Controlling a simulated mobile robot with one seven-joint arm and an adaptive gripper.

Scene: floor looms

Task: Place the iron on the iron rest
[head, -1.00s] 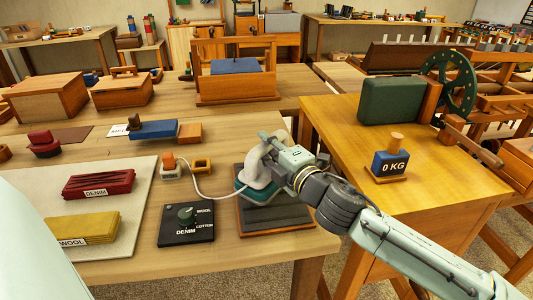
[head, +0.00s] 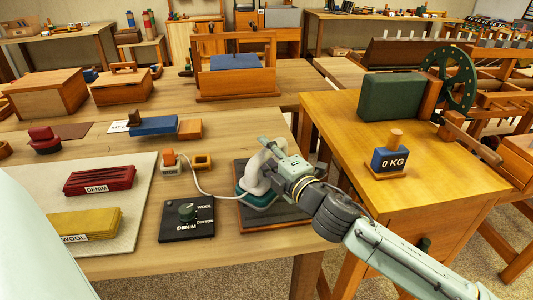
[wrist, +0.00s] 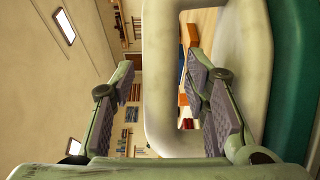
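The iron (head: 257,196) has a cream handle and a teal base. It appears to sit on the left part of the dark iron rest (head: 285,217), a flat plate with a wooden edge near the table's right front corner. In the wrist view, the handle (wrist: 160,75) stands between the two fingers of my gripper (wrist: 160,95), one finger outside the handle and one in its opening. Visible gaps separate the pads from the handle, so my gripper is open around it. My arm and the iron hide part of the rest; contact underneath is hard to see.
The dial panel (head: 187,218) is left of the rest. A mat (head: 130,226) bears red and yellow cloths. A 0 KG weight (head: 389,160) stands on the right table.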

